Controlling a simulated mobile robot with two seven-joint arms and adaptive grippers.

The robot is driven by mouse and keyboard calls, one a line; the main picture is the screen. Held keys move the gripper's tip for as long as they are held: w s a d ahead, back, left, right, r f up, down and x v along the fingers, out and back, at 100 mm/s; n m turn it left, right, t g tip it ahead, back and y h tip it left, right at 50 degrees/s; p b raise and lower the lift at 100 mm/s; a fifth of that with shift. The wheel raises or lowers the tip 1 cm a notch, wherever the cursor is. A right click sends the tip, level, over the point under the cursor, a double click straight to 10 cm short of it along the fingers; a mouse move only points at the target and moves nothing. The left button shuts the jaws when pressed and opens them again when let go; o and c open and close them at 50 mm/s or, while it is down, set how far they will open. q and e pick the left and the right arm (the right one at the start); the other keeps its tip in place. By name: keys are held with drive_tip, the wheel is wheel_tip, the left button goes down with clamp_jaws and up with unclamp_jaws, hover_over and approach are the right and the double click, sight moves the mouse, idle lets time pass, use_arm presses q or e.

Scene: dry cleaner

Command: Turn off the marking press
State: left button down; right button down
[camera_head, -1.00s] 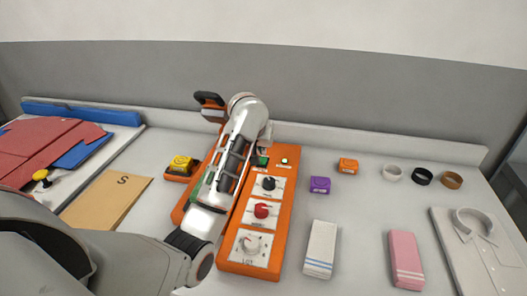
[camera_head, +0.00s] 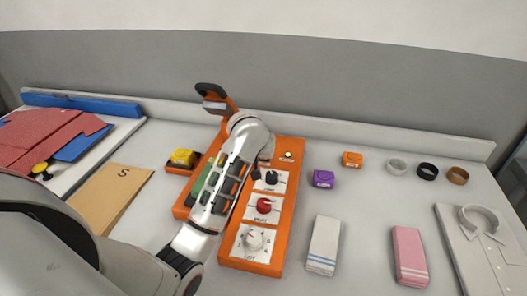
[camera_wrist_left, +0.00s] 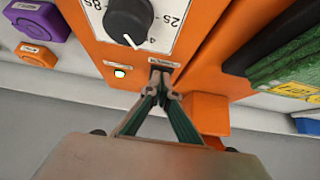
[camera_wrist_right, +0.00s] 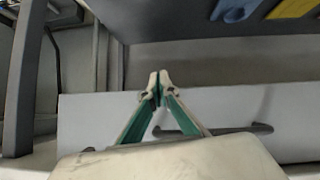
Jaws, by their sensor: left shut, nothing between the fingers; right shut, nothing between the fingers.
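The marking press is an orange panel (camera_head: 287,205) with a black knob (camera_head: 271,179), a red knob (camera_head: 264,206) and a white LOT dial (camera_head: 253,240). A small pale indicator (camera_head: 288,155) glows near its far end; it also shows in the left wrist view (camera_wrist_left: 120,72). Beside it is a small dark switch (camera_wrist_left: 163,67) with a label. My left gripper (camera_wrist_left: 161,88) is shut and empty, its fingertips at the switch; I cannot tell whether they press it. In the head view my arm hides the switch. My right gripper (camera_wrist_right: 157,90) is shut and empty, away from the press.
A black-handled orange lever (camera_head: 212,90) rises behind my left arm. A yellow block (camera_head: 182,157) sits left of the press. A purple block (camera_head: 323,179), an orange block (camera_head: 352,159), a white folded cloth (camera_head: 323,245) and a pink one (camera_head: 409,256) lie to the right.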

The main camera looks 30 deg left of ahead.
use_arm(q)
drive_tip(key=shift+s+d+f+t+y, duration=0.1)
drive_tip(key=shift+s+f+t+y, duration=0.2)
drive_tip(key=shift+t, duration=0.35)
drive_tip(key=shift+s+d+f+t, duration=0.1)
drive_tip(key=shift+f+t, duration=0.3)
drive_tip(key=shift+t, duration=0.25)
drive_tip(key=shift+a+r, duration=0.1)
drive_tip(key=shift+r, duration=0.1)
use_arm(e)
drive_tip(key=shift+w, duration=0.1)
use_arm(q)
drive_tip(key=shift+r, duration=0.65)
